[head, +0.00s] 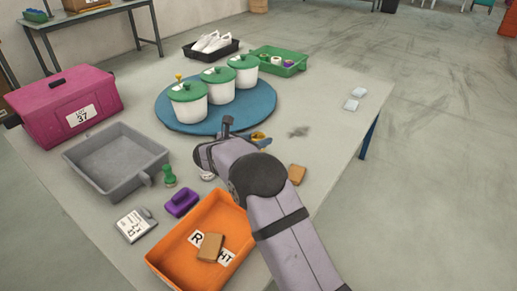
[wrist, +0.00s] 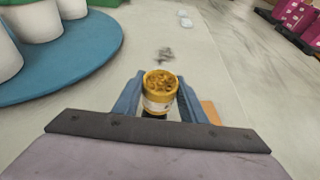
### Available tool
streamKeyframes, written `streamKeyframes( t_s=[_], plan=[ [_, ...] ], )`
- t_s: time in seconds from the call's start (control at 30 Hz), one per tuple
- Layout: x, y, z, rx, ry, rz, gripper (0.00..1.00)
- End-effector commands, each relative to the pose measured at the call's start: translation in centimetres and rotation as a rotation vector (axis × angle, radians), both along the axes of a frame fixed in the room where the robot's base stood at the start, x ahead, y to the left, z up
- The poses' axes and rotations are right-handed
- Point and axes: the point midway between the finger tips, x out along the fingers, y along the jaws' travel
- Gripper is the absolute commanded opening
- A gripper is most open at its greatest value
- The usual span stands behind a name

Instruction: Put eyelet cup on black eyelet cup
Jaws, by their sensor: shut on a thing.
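My gripper (head: 259,143) is shut on a yellow eyelet cup (wrist: 160,88), which is full of small brass-coloured eyelets and has a pale label. In the wrist view, the blue fingers of my gripper (wrist: 158,97) stand on either side of it, and the cup looks upright. In the head view, the eyelet cup (head: 260,136) shows in part beyond my wrist, over the table's right part. A dark patch shows just below the cup in the wrist view; I cannot tell whether it is the black eyelet cup or a shadow. I cannot make out the black eyelet cup elsewhere.
White pots with green lids (head: 187,102) stand on a blue round mat (head: 170,123) left of my gripper. A tan block (head: 297,174) lies close on the right. The table's right edge is close.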

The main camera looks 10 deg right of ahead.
Motion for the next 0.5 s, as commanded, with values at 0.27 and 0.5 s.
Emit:
streamKeyframes(
  t_s=[0.27, 0.5],
  plan=[
    [0.0, 0.0, -1.9, 0.0, 0.002, -0.001, 0.12],
    [0.0, 0.0, -3.7, -0.001, -0.001, 0.0, 0.12]
  ],
)
